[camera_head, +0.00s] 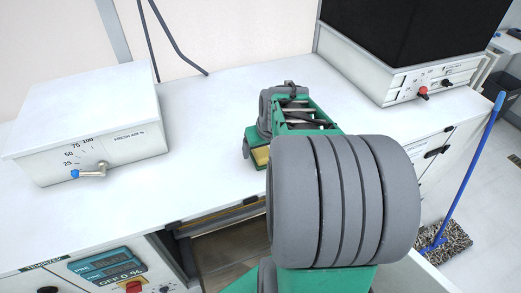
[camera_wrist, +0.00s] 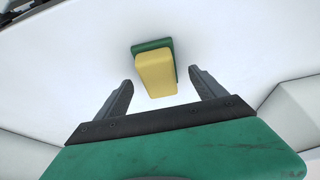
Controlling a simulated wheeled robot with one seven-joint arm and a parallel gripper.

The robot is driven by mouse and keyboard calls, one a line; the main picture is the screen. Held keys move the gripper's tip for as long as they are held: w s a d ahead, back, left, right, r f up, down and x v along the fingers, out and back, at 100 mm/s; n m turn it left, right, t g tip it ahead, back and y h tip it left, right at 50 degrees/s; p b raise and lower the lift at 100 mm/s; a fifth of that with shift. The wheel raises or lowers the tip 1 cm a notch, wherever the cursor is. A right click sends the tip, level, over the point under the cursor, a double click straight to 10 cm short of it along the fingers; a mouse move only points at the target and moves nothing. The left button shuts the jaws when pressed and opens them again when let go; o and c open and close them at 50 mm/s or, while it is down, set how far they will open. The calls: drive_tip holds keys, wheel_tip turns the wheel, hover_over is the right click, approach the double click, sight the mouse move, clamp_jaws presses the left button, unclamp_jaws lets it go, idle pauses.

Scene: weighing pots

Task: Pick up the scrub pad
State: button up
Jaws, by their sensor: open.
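The scrub pad (camera_wrist: 156,75) is a yellow block with a green layer. In the wrist view it lies on the white worktop, beyond and between the two fingers of my gripper (camera_wrist: 160,92). The fingers are apart and nothing is between their tips. In the head view a yellow bit of the scrub pad (camera_head: 260,156) shows at the left side of my green and grey arm, and the rest is hidden behind it. My gripper's fingertips are hidden by my arm in the head view.
A white box with a dial (camera_head: 88,122) stands on the worktop (camera_head: 205,120) at left. A dark-fronted device (camera_head: 415,60) stands at back right. A blue-handled mop (camera_head: 468,180) leans at right. The worktop between the two devices is mostly clear.

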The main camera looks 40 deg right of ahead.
drive_tip(key=shift+x, duration=1)
drive_tip(key=shift+c, duration=0.6)
drive_tip(key=c, duration=1.4)
